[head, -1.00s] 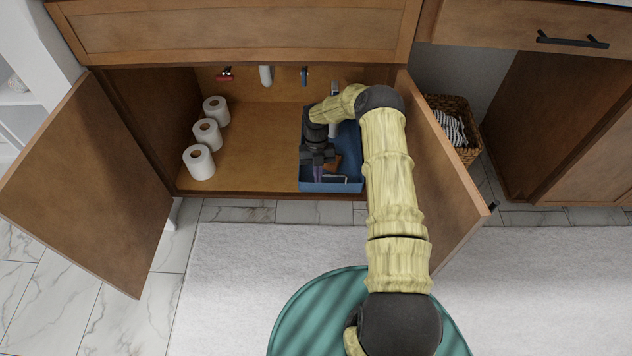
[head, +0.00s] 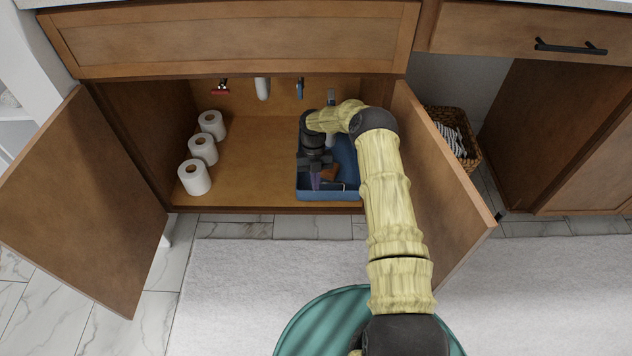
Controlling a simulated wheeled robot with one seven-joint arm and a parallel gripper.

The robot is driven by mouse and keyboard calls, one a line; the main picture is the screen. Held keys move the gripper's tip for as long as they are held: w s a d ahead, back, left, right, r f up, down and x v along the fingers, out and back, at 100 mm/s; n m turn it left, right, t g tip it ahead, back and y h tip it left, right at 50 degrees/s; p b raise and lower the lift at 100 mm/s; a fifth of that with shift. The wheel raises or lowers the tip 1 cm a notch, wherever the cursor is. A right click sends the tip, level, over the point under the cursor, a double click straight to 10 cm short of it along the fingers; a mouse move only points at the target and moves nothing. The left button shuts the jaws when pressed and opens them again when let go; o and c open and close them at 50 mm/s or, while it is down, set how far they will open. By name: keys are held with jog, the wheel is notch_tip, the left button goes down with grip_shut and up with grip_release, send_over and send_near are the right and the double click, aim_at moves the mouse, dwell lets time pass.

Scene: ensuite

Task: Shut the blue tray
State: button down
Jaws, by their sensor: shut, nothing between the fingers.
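The blue tray (head: 328,194) stands on the floor of the open cabinet, at its right side near the front edge. It holds a few small items, among them a brown one (head: 331,172) and a purple one. My gripper (head: 316,178) points down over the left part of the tray, shut and empty. My wrist and arm hide part of the tray's back and right side. I cannot tell whether the fingertips touch the tray.
Three paper rolls (head: 203,150) stand at the cabinet's left. The left door (head: 80,200) and right door (head: 440,185) stand open, the right one close beside my arm. A wicker basket (head: 455,140) stands right of the cabinet. The cabinet's middle floor (head: 248,165) is clear.

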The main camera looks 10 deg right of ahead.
jog(key=p+v, duration=0.3)
jog(key=v, duration=0.4)
jog(key=shift+r, duration=0.25)
jog(key=shift+w+d, duration=0.1)
jog(key=shift+w, duration=0.05)
